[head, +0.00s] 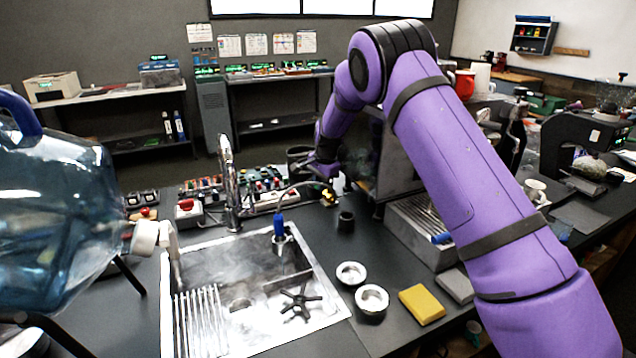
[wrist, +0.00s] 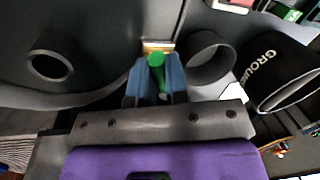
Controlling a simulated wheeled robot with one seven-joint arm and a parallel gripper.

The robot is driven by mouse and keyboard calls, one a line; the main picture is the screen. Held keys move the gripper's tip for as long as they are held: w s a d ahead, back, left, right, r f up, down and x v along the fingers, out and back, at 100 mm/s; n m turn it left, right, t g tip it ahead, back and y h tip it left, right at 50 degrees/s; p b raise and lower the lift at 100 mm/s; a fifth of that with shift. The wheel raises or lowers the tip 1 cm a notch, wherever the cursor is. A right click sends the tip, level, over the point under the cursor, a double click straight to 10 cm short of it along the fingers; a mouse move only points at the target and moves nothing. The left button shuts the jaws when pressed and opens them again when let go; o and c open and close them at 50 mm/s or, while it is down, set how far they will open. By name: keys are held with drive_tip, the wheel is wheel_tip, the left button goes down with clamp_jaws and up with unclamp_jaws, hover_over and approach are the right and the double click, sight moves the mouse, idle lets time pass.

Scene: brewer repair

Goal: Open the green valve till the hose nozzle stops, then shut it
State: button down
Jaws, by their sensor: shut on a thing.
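The green valve (wrist: 156,60) shows in the wrist view between the two blue fingers of my gripper (wrist: 157,73), with a brass-coloured fitting just beyond it. My gripper is shut on the valve. In the head view my wrist and gripper are small and far off beside the dark machine, and I cannot make out the valve there. The hose nozzle (head: 279,224), with a blue grip, is upright over the sink, its thin dark hose curving up toward the machine. Whether water flows from it is too small to tell.
The steel sink (head: 325,318) has a tap (head: 229,185) behind it. A large blue water bottle (head: 50,215) fills the left. A yellow sponge (head: 422,304) and metal cups (head: 371,298) lie right of the sink.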

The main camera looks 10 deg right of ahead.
drive_tip(key=shift+s+d+n+g+y, duration=0.15)
drive_tip(key=shift+s+d+n, duration=0.25)
drive_tip(key=shift+n, duration=0.9)
drive_tip(key=shift+s+d+n+g+y, duration=0.15)
drive_tip(key=shift+d+n, duration=0.35)
drive_tip(key=shift+n, duration=0.8)
drive_tip(key=shift+s+d+n+g+y, duration=0.15)
drive_tip(key=shift+s+d+n, duration=0.25)
drive_tip(key=shift+n, duration=0.9)
drive_tip(key=shift+d, duration=0.1)
drive_tip(key=c, duration=1.1)
unclamp_jaws()
drive_tip(key=r, duration=0.3)
drive_tip(key=d+r, duration=0.1)
drive_tip(key=r, duration=0.3)
drive_tip(key=shift+s+d+r, duration=0.15)
drive_tip(key=shift+d+r, duration=0.05)
